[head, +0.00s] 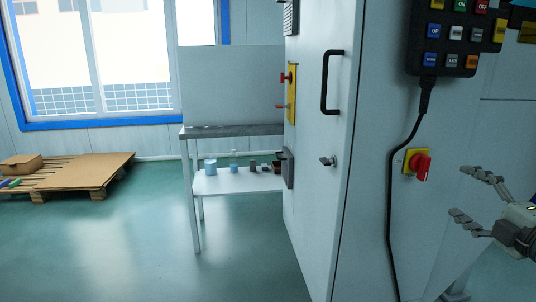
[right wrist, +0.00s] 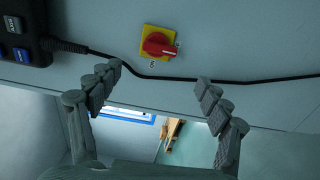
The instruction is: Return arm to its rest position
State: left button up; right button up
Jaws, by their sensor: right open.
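My right gripper (head: 462,199) is at the right edge of the head view, open and empty. Its two grey segmented fingers point left along the cabinet face, and the right wrist view (right wrist: 160,80) shows them spread wide with nothing between them. A red rotary switch on a yellow plate (head: 420,166) is on the cabinet panel, up and left of the fingertips. The same red switch (right wrist: 158,45) shows beyond the fingertips in the right wrist view, apart from them. My left gripper is in neither view.
The pale cabinet (head: 362,200) has a black handle (head: 326,82). A button pendant (head: 457,37) hangs at upper right, and its black cable (head: 390,190) runs down the panel. A grey-topped table (head: 230,130) stands behind. A pallet (head: 85,172) lies left; the green floor (head: 130,245) is clear.

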aim_at(425, 169)
jog(key=shift+w+a+r, duration=0.1)
jog(key=shift+w+a, duration=0.1)
jog(key=shift+w, duration=2.4)
jog(key=shift+w+a, duration=0.15)
jog(key=shift+w, duration=2.4)
jog(key=m, duration=0.2)
jog(key=m+b, duration=0.1)
jog(key=shift+w+a+f, duration=0.2)
jog(key=shift+w+a, duration=0.05)
jog(key=shift+w, duration=0.1)
jog(key=m+b, duration=0.2)
jog(key=m, duration=0.3)
jog(key=shift+a+r+m, duration=0.1)
jog(key=shift+r+m, duration=0.05)
jog(key=shift+m, duration=0.25)
jog(key=shift+r+m, duration=0.15)
jog(key=shift+m, duration=0.35)
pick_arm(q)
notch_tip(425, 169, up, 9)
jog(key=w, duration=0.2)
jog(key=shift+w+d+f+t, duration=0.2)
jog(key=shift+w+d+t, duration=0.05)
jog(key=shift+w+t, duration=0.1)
pick_arm(e)
jog(key=shift+s, duration=0.1)
